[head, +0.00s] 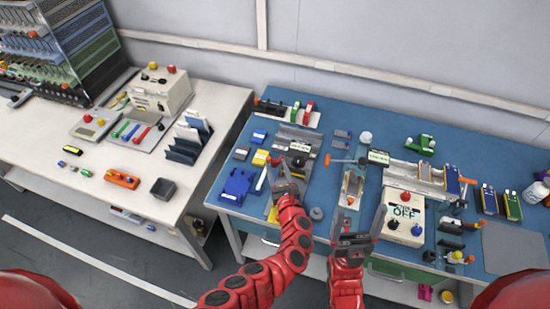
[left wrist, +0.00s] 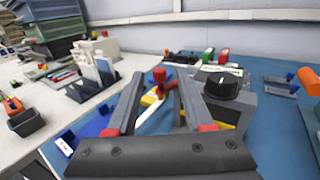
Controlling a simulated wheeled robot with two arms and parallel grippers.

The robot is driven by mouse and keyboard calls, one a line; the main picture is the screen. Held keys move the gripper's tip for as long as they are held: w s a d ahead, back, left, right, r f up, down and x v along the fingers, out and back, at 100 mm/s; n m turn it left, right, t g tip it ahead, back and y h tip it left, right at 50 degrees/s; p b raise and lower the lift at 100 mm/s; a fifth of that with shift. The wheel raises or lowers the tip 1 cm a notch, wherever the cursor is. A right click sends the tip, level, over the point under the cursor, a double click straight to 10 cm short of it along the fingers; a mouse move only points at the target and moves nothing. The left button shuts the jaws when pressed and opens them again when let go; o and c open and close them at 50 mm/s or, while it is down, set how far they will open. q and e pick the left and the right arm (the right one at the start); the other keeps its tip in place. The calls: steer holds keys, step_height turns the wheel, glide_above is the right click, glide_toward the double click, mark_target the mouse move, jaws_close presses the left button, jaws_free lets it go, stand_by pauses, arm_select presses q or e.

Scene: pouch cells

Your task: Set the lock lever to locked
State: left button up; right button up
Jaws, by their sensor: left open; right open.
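A lever with a red knob (left wrist: 159,76) stands between the fingers of my left gripper (left wrist: 160,92) in the left wrist view. I cannot tell whether the fingers touch it, and its label is not readable. A grey device with a black dial (left wrist: 222,84) is just right of it. My left gripper is open. My right gripper (head: 362,222) is open and empty, above the front of the blue table.
An orange-handled bar (head: 340,160) lies right of the device on the blue table (head: 320,195). A box marked OFF (head: 404,211) with a red button is right of my right gripper. Blue trays (head: 237,184) lie left. A white table (head: 105,185) stands further left.

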arm_select(q)
steer(key=p+v, duration=0.4)
steer(key=v, duration=1)
steer(key=shift+s, duration=0.2)
steer(key=shift+s, duration=0.1)
